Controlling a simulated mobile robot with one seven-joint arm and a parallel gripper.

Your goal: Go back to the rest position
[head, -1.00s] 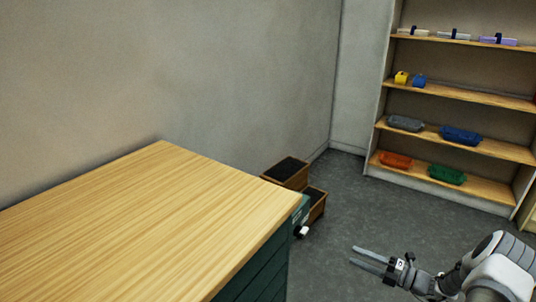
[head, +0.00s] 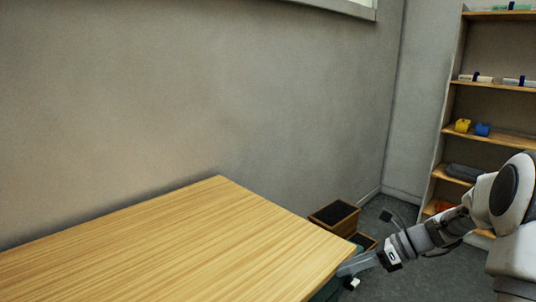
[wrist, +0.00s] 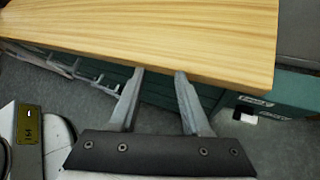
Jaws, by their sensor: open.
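My gripper (wrist: 158,72) is open and empty in the wrist view. Its two grey fingers are spread apart and point at the front edge of a wooden tabletop (wrist: 150,25). In the head view my gripper (head: 345,270) is at the right edge of the same tabletop (head: 190,245), partly overlapping it. I cannot tell whether the fingers touch the edge. My arm reaches in from the right. Nothing is held.
Wooden boxes with dark tops (head: 335,214) stand on the floor beyond the table's right end. A shelf unit (head: 492,133) with small yellow (head: 462,126) and blue (head: 482,129) items is at the right. The tabletop is bare. A green cabinet front (wrist: 285,90) is under the top.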

